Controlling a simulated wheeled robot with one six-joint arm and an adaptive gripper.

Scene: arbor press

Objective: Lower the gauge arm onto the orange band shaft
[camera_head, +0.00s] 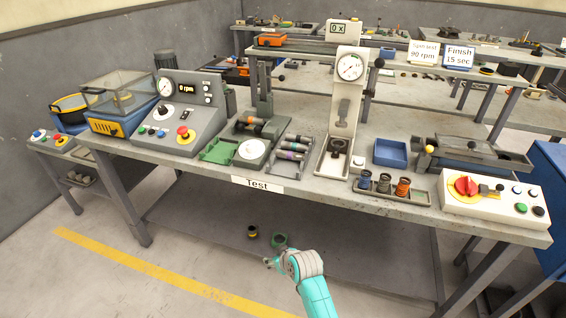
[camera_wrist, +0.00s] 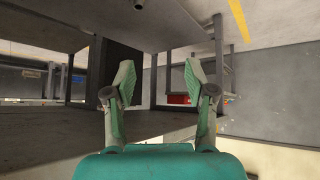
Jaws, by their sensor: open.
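A dark test fixture with an upright post (camera_head: 264,92) stands on the Test bench, left of the white press. A short shaft (camera_head: 256,122) lies across its base, with what looks like an orange band; it is small in view. The gauge arm cannot be told apart clearly from the post. My gripper (camera_head: 271,262) is low in front of the bench, well below and apart from the fixture. In the wrist view my gripper (camera_wrist: 160,82) is open with nothing between its fingers. The fixture and shaft are not visible in the wrist view.
A tray (camera_head: 271,166) of several banded shafts lies right of the fixture. A white press with a dial (camera_head: 350,67) stands further right. A grey control box (camera_head: 205,125) stands left. The bench edge (camera_head: 330,193) lies between my gripper and the fixture. Open floor is in front.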

